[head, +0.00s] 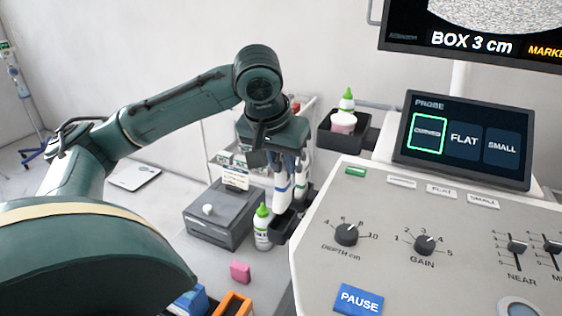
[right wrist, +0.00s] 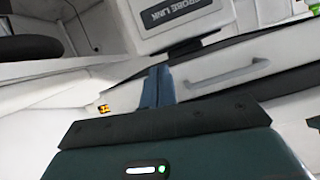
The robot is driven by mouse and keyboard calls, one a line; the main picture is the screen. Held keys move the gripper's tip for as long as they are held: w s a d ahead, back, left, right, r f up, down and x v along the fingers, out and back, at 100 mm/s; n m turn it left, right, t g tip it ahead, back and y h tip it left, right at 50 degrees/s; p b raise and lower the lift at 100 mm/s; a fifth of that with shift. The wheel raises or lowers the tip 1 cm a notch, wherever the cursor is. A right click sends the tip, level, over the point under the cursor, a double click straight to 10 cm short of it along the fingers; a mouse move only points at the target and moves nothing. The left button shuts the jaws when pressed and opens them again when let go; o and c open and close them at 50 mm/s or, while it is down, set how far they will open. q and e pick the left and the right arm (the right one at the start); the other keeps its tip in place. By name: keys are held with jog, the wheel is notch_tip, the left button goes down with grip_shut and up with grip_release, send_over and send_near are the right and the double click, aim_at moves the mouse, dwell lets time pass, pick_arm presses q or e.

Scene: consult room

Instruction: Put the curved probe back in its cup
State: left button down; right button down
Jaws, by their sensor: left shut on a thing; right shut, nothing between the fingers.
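My left gripper (head: 284,166) points down beside the left edge of the console and is shut on a white probe with a blue band (head: 283,187), which I take to be the curved probe. The probe hangs about upright over the dark cups (head: 283,228) at the console's side. I cannot tell whether its lower end is inside a cup. Another probe with a green band (head: 301,186) stands just to its right, partly hidden. My right gripper shows only in the right wrist view, its blue fingers (right wrist: 157,85) shut and empty.
A green-capped bottle (head: 262,228) and a grey box (head: 222,215) stand left of the cups. A pink block (head: 240,271) lies nearer. A black tray (head: 342,139) is behind the console (head: 400,270).

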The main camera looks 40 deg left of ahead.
aim_at(279, 182)
pick_arm(q)
jog(key=shift+f+b, duration=0.8)
jog(key=shift+f, duration=0.35)
jog(key=shift+f+b, duration=0.75)
jog(key=shift+f, duration=1.2)
pick_arm(e)
jog(key=shift+s+d+r+t, duration=0.3)
jog(key=shift+s+d+t, duration=0.1)
jog(key=shift+d+t, duration=0.25)
jog(key=shift+r, duration=0.15)
pick_arm(q)
jog(key=shift+f+p, duration=0.3)
pick_arm(e)
jog(key=shift+s, duration=0.1)
pick_arm(q)
jog(key=c, duration=1.2)
grip_release()
pick_arm(e)
jog(key=shift+r, duration=0.15)
pick_arm(q)
jog(key=shift+o, duration=0.2)
